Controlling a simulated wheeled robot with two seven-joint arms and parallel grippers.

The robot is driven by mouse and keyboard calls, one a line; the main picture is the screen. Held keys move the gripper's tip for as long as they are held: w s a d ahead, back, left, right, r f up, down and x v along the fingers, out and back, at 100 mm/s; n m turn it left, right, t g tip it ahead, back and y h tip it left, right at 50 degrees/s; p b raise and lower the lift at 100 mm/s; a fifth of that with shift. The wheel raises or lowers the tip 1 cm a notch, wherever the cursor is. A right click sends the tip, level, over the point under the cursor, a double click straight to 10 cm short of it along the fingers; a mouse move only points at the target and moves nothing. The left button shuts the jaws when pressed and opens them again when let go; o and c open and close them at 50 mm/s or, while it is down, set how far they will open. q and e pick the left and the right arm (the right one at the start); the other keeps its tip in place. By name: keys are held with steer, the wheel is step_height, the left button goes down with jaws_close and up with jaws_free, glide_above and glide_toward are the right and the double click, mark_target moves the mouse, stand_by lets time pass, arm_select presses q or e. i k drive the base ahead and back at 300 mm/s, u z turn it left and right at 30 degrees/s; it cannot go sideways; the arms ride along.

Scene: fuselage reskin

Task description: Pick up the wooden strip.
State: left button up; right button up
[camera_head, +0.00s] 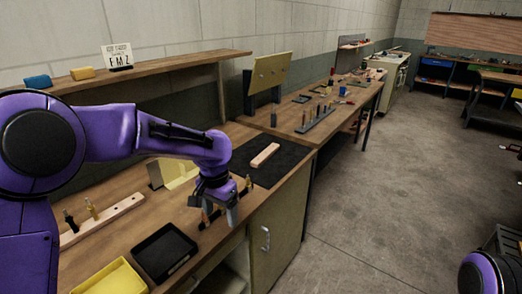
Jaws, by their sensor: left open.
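The wooden strip (265,155) is a short pale bar. It lies flat on a black mat (244,169) on the workbench, past my left gripper. My left gripper (220,214) points down over the bench's front edge, nearer to me than the mat. Its fingers are apart with nothing visible between them, and it is clear of the strip. Only a purple part of my right arm shows at the lower right; its gripper is out of the picture.
A yellow panel (268,73) stands behind the mat.

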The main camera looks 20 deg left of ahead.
mark_target(268, 152)
steer(key=i, duration=1.65)
steer(key=z, duration=0.05)
